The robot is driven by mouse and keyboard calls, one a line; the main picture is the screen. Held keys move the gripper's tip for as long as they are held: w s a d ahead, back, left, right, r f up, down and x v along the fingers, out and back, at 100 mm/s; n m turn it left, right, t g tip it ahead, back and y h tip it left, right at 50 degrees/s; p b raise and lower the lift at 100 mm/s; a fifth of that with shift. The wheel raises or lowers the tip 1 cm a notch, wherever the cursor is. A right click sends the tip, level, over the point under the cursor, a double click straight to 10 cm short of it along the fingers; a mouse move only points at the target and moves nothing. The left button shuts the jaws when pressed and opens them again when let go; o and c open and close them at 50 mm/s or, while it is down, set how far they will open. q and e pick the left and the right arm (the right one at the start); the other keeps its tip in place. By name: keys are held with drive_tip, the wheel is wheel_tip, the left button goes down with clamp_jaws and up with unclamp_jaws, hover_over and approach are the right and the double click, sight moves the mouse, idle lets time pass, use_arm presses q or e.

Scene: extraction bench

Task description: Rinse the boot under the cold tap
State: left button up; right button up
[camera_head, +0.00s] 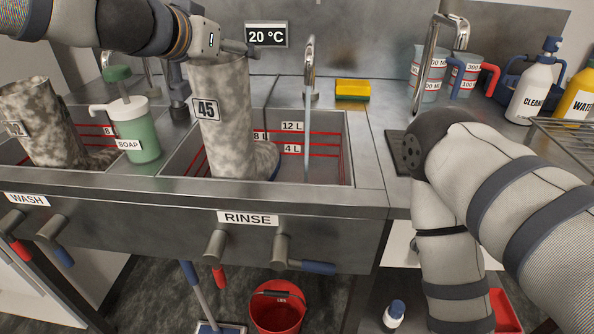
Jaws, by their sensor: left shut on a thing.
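A mottled grey-beige boot (228,110) with a "45" tag stands upright in or over the RINSE basin (340,150), its toe pointing right. My left gripper (236,48) is shut on the top of its shaft. The tap (309,62) is right of the boot, and a thin stream (307,140) falls from it, apparently just beyond the toe. Below the RINSE label, the blue-handled lever (305,266) is turned out to the right and the red-handled lever (216,258) points down. A display (266,36) reads 20 °C. My right arm reaches down at the right; its gripper is out of view.
A second mottled boot (42,125) stands in the WASH basin at left, beside a green SOAP bottle (136,135). A yellow sponge (352,90), measuring jugs (428,75) and a CLEANER bottle (532,92) stand behind. A red bucket (277,312) is on the floor below.

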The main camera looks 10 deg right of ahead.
use_arm(q)
drive_tip(key=shift+r, duration=0.2)
wheel_tip(320, 180, up, 20)
drive_tip(key=shift+b, duration=0.3)
idle(1.1)
